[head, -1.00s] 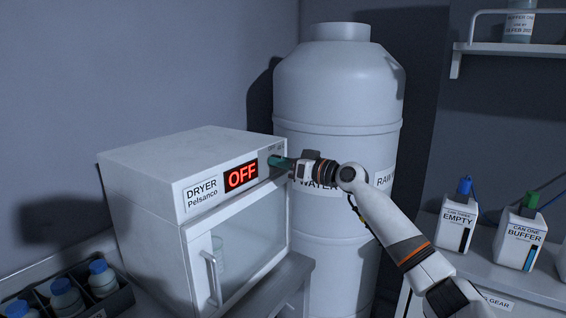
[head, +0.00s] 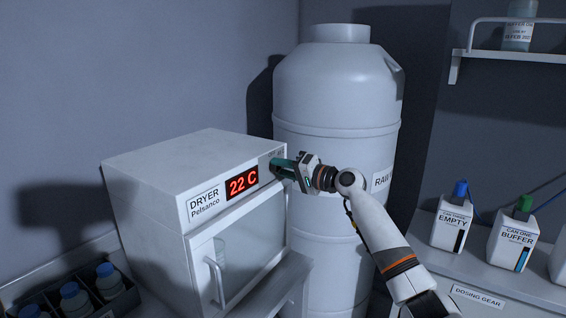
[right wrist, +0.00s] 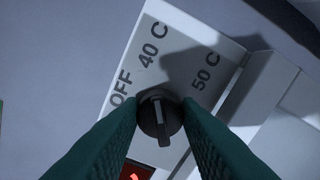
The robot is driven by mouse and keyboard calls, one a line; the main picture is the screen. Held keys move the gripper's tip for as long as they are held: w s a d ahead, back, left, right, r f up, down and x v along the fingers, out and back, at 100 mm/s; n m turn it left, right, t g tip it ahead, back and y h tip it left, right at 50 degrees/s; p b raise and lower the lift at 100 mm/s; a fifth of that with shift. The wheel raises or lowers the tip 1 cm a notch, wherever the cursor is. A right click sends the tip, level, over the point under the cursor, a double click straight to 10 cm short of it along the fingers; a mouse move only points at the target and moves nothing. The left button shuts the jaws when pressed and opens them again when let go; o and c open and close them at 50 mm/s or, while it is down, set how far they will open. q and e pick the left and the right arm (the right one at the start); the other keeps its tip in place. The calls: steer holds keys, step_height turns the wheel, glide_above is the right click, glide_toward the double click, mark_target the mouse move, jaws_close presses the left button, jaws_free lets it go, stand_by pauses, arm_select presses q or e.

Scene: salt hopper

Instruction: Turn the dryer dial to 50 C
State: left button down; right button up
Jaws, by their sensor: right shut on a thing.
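The white dryer (head: 185,165) stands at the left, its red display (head: 241,183) reading 22 C. In the right wrist view its black dial (right wrist: 160,117) sits between the green fingers of my right gripper (right wrist: 160,108). The dial's ridge lies roughly in line with the 40 C mark (right wrist: 153,42); I cannot tell which end is the pointer. The OFF mark (right wrist: 122,88) is to the left and the 50 C mark (right wrist: 205,72) to the upper right. In the head view my right gripper (head: 273,166) is at the panel's right end and hides the dial. My left gripper is not in view.
A large white tank (head: 335,100) stands behind my right arm. A tray of blue-capped bottles (head: 75,298) is at the lower left. Cans with blue and green caps, including CAN ONE BUFFER (head: 510,243), stand on the right-hand bench. The dryer's door handle (head: 215,282) sticks out below.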

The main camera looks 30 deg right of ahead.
steer(key=shift+m+p, duration=3.2)
steer(key=shift+m, duration=1.2)
steer(key=o, duration=1)
steer(key=shift+d, duration=0.1)
steer(key=shift+c, duration=0.2)
steer(key=shift+s+f, duration=0.1)
steer(key=b+v, duration=0.5)
steer(key=v, duration=0.6)
steer(key=shift+s+d, duration=0.25)
steer(key=shift+s, duration=0.1)
